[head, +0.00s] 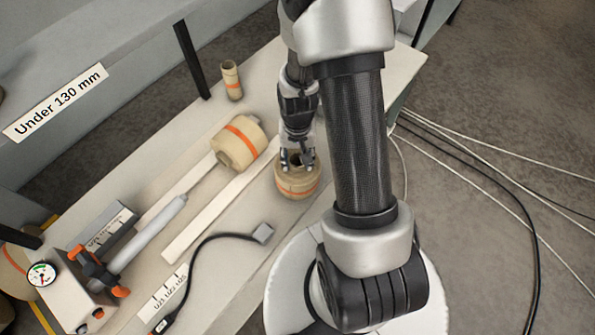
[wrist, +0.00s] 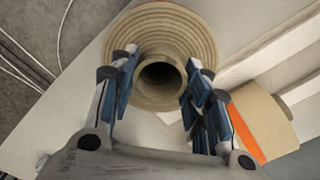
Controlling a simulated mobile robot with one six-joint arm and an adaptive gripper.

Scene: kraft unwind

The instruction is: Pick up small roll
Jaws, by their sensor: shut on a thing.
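A tan kraft roll (head: 297,187) with an orange stripe stands upright on the table below my gripper (head: 298,162). In the wrist view, the same roll (wrist: 203,45) shows its ringed end face and its open core (wrist: 160,82). My gripper (wrist: 160,88) has blue-padded fingers on either side of the core, and it is shut on this roll. The fingertips' exact contact is partly hidden. I cannot tell whether the roll is clear of the table.
Another striped roll (head: 243,140) lies on a shaft to the left; it also shows in the wrist view (wrist: 265,120). A slim roll (head: 232,82) stands at the back. Cables cross the floor at right.

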